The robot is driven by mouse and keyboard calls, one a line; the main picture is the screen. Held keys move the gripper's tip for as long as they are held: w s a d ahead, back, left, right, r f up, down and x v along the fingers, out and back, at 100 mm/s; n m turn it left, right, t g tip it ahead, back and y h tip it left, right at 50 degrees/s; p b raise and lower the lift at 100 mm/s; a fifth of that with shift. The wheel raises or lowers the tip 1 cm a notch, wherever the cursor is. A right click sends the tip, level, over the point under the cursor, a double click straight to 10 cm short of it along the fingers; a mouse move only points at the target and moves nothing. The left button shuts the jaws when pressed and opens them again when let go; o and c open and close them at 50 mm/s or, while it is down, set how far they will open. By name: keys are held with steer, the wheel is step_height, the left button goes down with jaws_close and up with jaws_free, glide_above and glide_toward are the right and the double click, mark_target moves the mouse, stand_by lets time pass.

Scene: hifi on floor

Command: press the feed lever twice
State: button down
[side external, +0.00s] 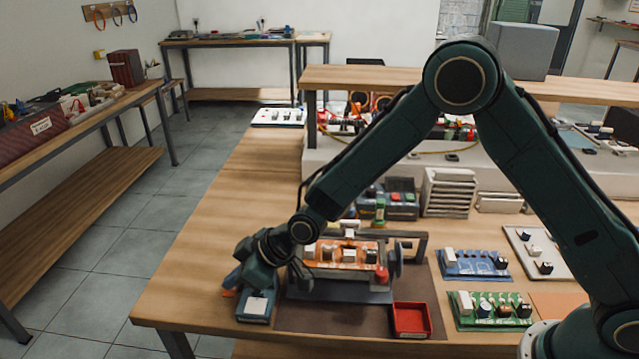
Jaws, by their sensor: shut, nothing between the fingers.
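A small blue-grey box with a white top patch (257,305) stands at the front left of the dark mat. My gripper (236,282) is at the box's back left, pointing down, shut with nothing in it. A small orange part (229,293) shows just below the fingers; I cannot tell whether it is the feed lever or whether the fingers touch it. Right of the gripper, an orange board (335,262) with several white and dark parts sits in a grey fixture (340,290). A red knob (382,275) is at the fixture's right side.
An empty-looking red tray (411,335) stands right of the fixture on the mat. Blue (470,268) and green (489,325) boards with parts lie further right. A button box (400,198) and a grey stack (448,190) stand behind. The wooden table (205,235) is clear at back left.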

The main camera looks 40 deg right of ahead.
steer(key=shift+f, duration=0.65)
